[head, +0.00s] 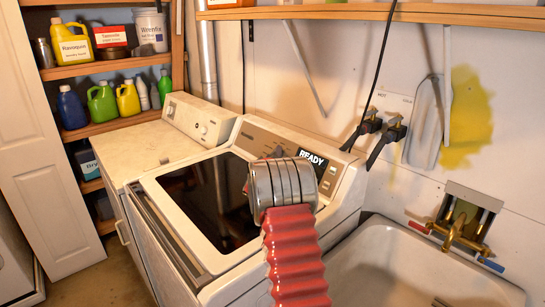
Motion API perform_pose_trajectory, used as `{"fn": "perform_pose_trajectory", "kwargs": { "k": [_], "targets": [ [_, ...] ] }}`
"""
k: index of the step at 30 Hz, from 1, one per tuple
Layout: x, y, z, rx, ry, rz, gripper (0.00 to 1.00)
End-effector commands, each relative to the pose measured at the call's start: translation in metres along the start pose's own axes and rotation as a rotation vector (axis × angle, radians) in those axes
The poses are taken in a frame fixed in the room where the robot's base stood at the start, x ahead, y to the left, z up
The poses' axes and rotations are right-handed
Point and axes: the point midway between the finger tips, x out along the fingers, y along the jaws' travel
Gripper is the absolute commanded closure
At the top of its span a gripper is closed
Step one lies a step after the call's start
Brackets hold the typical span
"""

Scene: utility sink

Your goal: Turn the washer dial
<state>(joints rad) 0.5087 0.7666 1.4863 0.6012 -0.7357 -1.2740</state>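The washer (215,265) is the white top-loader with a dark glass lid in the middle of the head view. Its tilted brown control panel (255,135) runs along the back and carries a lit READY display (313,159). A dark round dial (279,152) seems to sit left of the display, partly hidden behind my arm. My gripper (283,186) is at the end of my red ribbed arm, over the washer's right side and in front of the panel. The silver wrist cylinder hides its fingers, so their opening and any contact with the dial cannot be seen.
A second white machine (150,155) with its own knob stands left of the washer. A utility sink (375,275) with a brass faucet (455,232) is at right. Hose valves (384,128) and a hanging black cord are on the wall. Shelves with several bottles are at left.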

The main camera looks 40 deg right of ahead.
Motion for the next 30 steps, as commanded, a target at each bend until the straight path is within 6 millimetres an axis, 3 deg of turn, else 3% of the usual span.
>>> {"fn": "perform_pose_trajectory", "kwargs": {
  "k": [9,10,18,30],
  "targets": [
    [-0.0003,-0.0042,0.0029,0.000,-0.005,-0.006,0.84],
    [-0.0004,-0.0042,0.0030,0.000,-0.005,-0.007,0.61],
    [-0.0002,-0.0023,0.0017,0.001,-0.003,-0.003,0.43],
    [-0.0054,-0.0015,0.0006,0.000,-0.002,-0.002,0.43]
  ]
}}
